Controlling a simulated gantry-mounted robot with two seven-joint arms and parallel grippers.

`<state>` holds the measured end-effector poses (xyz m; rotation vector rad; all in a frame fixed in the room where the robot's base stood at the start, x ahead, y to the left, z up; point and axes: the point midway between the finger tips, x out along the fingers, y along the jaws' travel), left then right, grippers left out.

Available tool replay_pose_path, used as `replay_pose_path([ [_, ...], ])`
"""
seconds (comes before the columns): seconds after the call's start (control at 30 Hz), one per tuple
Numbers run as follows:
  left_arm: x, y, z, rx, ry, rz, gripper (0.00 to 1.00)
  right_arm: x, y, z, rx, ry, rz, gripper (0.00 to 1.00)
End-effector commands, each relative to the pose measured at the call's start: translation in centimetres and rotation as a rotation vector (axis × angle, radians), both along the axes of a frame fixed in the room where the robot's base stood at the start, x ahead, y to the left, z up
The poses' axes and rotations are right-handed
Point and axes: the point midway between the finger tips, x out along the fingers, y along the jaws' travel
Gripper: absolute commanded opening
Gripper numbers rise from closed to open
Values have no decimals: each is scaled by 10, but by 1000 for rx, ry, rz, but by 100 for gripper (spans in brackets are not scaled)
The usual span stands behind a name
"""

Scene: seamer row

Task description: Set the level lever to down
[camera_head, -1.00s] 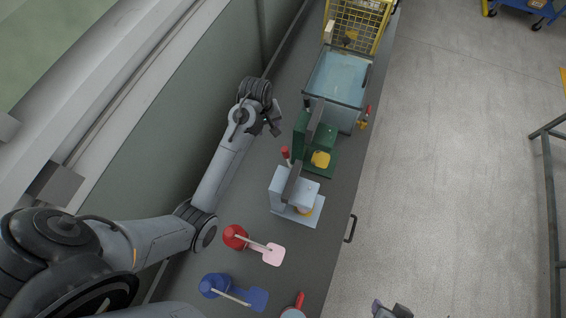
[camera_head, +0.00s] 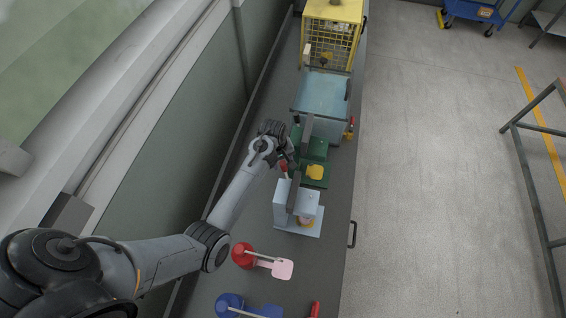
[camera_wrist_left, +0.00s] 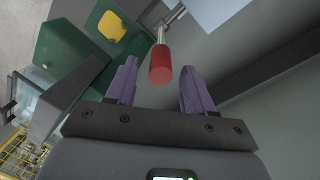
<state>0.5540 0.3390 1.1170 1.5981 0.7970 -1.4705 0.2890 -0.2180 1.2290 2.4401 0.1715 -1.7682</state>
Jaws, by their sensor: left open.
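A lever with a red knob (camera_head: 283,169) and a metal rod stands at the back left of the light-blue seamer (camera_head: 283,209). In the left wrist view the red knob (camera_wrist_left: 160,63) lies just beyond the fingertips, roughly centred between them. My left gripper (camera_head: 286,156) is open and empty; its purple fingers (camera_wrist_left: 157,80) show on either side of the knob, apart from it. No label shows which lever is the level lever. My right gripper is out of view.
A green seamer (camera_head: 315,174) with a yellow pad stands behind the light-blue one. Beyond it are a water tank (camera_head: 322,95) and a yellow cage (camera_head: 333,12). Red (camera_head: 243,256) and blue (camera_head: 229,304) devices stand nearer.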

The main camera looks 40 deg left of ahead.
Motion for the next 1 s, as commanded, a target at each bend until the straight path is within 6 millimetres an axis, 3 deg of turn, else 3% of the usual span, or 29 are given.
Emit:
replay_pose_path([
  [0.2, 3, -1, -17, 0, 0, -1, 52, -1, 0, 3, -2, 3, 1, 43],
  [0.57, 3, -1, -22, 1, -1, -1, 52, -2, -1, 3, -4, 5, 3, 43],
  [0.9, 3, -1, -22, 1, 0, 0, 3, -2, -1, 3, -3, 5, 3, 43],
  [1.0, 3, -1, -22, 1, 0, 0, 0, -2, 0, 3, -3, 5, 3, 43],
])
